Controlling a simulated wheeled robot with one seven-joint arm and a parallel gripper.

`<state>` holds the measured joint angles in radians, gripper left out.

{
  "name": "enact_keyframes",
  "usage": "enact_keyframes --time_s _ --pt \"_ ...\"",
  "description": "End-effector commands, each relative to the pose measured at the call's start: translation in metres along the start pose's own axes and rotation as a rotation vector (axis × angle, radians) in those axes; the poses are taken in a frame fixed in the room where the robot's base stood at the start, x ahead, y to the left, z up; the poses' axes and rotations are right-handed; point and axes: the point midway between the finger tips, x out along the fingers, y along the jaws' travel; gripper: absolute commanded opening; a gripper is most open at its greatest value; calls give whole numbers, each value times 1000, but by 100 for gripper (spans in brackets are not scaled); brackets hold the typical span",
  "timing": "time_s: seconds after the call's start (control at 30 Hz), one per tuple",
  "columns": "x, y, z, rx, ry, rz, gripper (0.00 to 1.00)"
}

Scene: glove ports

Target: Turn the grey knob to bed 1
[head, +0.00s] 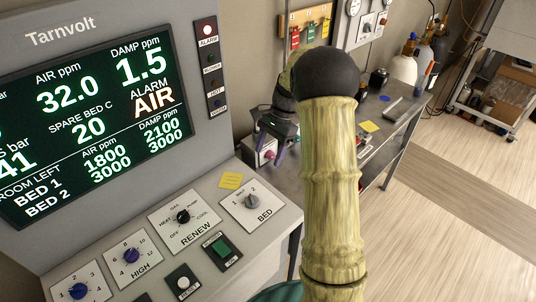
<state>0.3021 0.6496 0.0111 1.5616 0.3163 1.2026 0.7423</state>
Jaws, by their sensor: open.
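The grey knob (251,201) sits on a white plate marked BED (267,222), at the right end of the sloped console. The plate has a 1 on the upper left, a 2 on the upper right and a small label between them. The knob is too small to tell exactly where it points. My gripper (268,150), dark with purple fingers, hangs open and empty beyond the console's right edge, above and right of the knob and apart from it. My arm in its pale sleeve fills the middle of the view.
The console (120,245) also carries a RENEW knob (183,216), blue knobs, a green switch (221,247) and a yellow note (231,181). A screen (90,120) stands behind. A bench (400,128) with tools is at the right; open floor lies beyond.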

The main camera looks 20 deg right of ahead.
Motion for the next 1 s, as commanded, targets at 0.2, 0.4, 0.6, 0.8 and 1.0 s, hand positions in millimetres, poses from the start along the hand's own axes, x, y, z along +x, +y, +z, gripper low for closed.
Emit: enact_keyframes --time_s 0.2,0.4,0.6,0.8,1.0 --pt "-1 1 0 43 0 -22 63" --pt "1 1 0 42 -1 -21 63" --pt "18 1 0 42 -4 -18 63" --pt "52 0 1 43 -5 -18 63" --pt "87 0 1 43 -5 -17 63"
